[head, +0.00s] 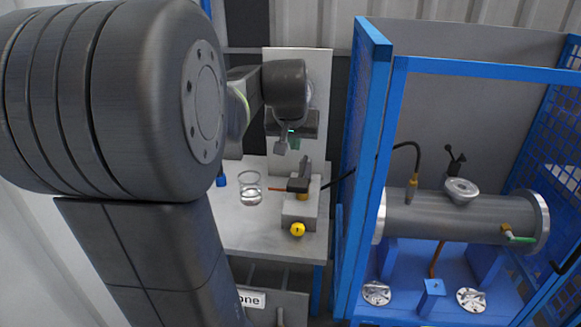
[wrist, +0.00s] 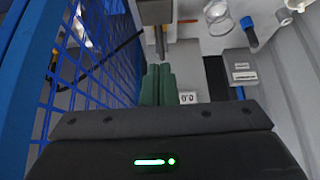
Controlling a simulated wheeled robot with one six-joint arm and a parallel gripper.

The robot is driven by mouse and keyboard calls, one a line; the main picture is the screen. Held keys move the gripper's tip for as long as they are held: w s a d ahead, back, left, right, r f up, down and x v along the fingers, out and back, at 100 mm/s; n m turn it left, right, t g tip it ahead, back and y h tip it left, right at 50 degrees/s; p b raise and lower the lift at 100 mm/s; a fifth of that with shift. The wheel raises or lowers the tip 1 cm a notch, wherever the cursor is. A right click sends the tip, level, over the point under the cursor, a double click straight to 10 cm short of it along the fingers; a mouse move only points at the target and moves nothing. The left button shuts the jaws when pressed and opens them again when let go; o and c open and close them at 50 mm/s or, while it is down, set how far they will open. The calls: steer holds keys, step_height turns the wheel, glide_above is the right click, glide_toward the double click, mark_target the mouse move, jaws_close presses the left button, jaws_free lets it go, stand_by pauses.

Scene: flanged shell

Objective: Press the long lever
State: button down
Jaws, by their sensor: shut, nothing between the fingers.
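A pale block (head: 299,212) stands on the light table and carries a dark fitting with a yellow round knob (head: 297,230) on its front. A dark lever (head: 305,166) rises from the fitting and points back towards the panel. In the wrist view a dark lever (wrist: 160,42) extends from the block towards my fingers. My gripper (head: 294,146) is above and behind the lever in the head view, partly hidden by my wrist. In the wrist view its green fingers (wrist: 158,75) are together and empty, close to the lever's end; I cannot tell whether they touch.
A clear glass beaker (head: 250,188) stands left of the block. A blue-handled part (head: 221,181) is at the table's left edge. A blue mesh-sided cage (head: 362,150) rises close on the right, with a grey flanged shell (head: 450,215) inside. A pale panel (head: 310,70) stands behind.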

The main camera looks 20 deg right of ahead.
steer(key=shift+f, duration=0.1)
steer(key=p, duration=0.1)
glide_above(297, 180)
steer(key=s, duration=0.1)
steer(key=f, duration=0.8)
steer(key=shift+s+a+f, duration=0.15)
steer(key=shift+a+f, duration=0.15)
steer(key=shift+s+a+f+p, duration=0.1)
steer(key=shift+s+f+p, duration=0.1)
steer(key=shift+f, duration=0.4)
steer(key=shift+s+a+f+p, duration=0.1)
steer(key=shift+f+p, duration=0.05)
steer(key=shift+f, duration=0.45)
steer(key=shift+s+f, duration=0.1)
steer(key=shift+f, duration=0.55)
